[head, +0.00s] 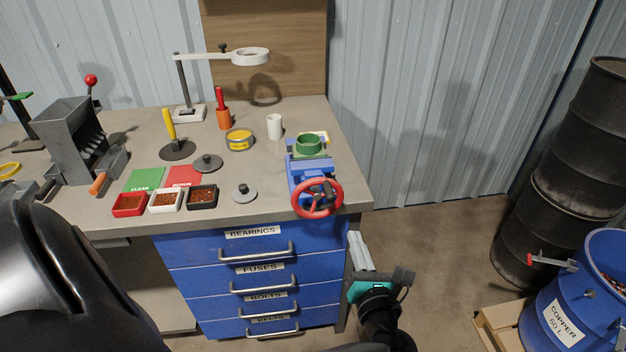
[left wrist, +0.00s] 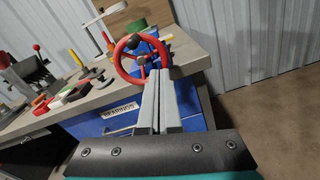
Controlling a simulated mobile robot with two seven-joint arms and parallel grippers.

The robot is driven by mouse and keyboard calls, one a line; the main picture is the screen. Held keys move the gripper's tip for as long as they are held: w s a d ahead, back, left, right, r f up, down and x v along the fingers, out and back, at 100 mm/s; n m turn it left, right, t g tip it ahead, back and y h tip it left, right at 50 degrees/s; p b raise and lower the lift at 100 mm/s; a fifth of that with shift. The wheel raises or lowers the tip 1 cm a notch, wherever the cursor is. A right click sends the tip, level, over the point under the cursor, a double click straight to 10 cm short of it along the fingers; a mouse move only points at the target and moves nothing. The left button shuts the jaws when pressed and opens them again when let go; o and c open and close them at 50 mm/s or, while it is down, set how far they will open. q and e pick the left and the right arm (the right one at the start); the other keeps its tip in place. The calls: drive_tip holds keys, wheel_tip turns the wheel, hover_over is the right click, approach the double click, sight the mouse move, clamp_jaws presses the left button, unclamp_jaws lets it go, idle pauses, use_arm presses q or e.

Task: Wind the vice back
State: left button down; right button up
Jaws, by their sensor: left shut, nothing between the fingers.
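The blue vice (head: 299,172) stands at the right front corner of the workbench, with a red handwheel (head: 318,215) facing the front edge. A green ring-shaped piece (head: 309,149) sits at the vice's top; whether the jaws grip it I cannot tell. My left gripper (head: 355,238) is shut and empty, below and right of the handwheel, in front of the bench. In the left wrist view its closed fingers (left wrist: 165,75) point toward the handwheel (left wrist: 117,62) and overlap its lower right in the picture; contact is not clear. My right gripper is not in view.
A white cup (head: 274,132) stands behind. Blue drawers (head: 310,265) with handles are below.

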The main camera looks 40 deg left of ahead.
use_arm(q)
drive_tip(key=r, duration=0.1)
drive_tip(key=b, duration=0.2)
approach(339, 191)
drive_tip(key=x, duration=0.2)
drive_tip(key=shift+x, duration=1.15)
drive_tip(key=shift+f, duration=0.1)
drive_tip(key=shift+d, duration=0.1)
idle(0.9)
